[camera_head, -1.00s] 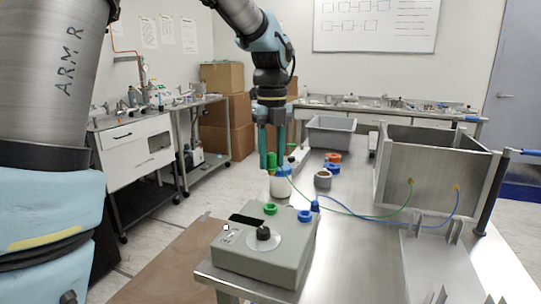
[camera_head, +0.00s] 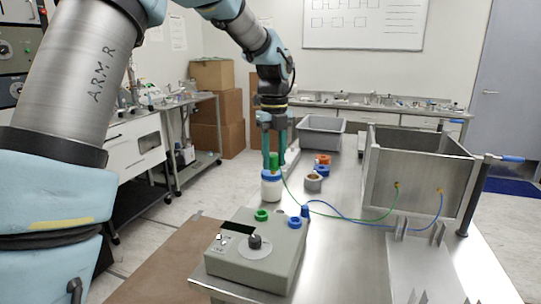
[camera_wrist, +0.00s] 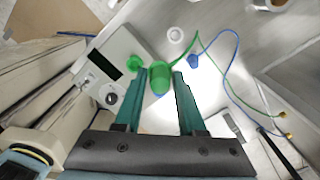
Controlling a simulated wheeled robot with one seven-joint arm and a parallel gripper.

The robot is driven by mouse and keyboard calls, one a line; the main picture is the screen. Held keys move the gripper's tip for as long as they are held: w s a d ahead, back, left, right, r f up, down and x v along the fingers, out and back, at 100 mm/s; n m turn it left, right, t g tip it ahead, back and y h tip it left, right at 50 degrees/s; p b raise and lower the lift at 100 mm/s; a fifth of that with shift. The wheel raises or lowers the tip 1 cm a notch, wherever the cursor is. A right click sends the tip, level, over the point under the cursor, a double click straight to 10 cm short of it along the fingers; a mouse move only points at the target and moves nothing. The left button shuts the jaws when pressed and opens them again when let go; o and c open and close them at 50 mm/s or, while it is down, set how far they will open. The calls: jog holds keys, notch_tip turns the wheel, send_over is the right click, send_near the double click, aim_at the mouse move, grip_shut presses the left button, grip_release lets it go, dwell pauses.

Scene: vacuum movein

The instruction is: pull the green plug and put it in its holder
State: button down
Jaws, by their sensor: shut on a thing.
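The green plug (camera_head: 274,160) is between the fingers of my gripper (camera_head: 273,150), which is shut on it. In the wrist view, the plug (camera_wrist: 160,78) shows between the fingertips of my gripper (camera_wrist: 159,85). It is off the control box, and its green cable runs right to the metal bin. In the head view it appears just above or behind a white jar with a blue lid (camera_head: 271,187); I cannot tell the gap. The green socket ring (camera_head: 262,215) on the grey control box (camera_head: 245,262) is empty. I cannot tell which thing is the holder.
A blue plug (camera_head: 305,211) stands by the box's right corner, near a blue ring (camera_head: 294,222). A grey cup (camera_head: 313,183) and blue and orange rings lie behind. The metal bin (camera_head: 415,175) and upright brackets (camera_head: 437,232) are on the right. Cables cross the mid-table.

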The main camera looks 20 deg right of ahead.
jog(key=w+d+p, duration=0.2)
jog(key=d+p, duration=0.1)
jog(key=shift+w+d, duration=0.2)
jog(key=shift+w, duration=0.05)
dwell(0.4)
jog(key=shift+f, duration=0.1)
jog(key=shift+f+b, duration=2.7)
jog(key=shift+f, duration=3.7)
jog(key=shift+p, duration=0.3)
jog(key=shift+f, duration=0.15)
jog(key=shift+f, duration=0.35)
jog(key=shift+f, duration=0.3)
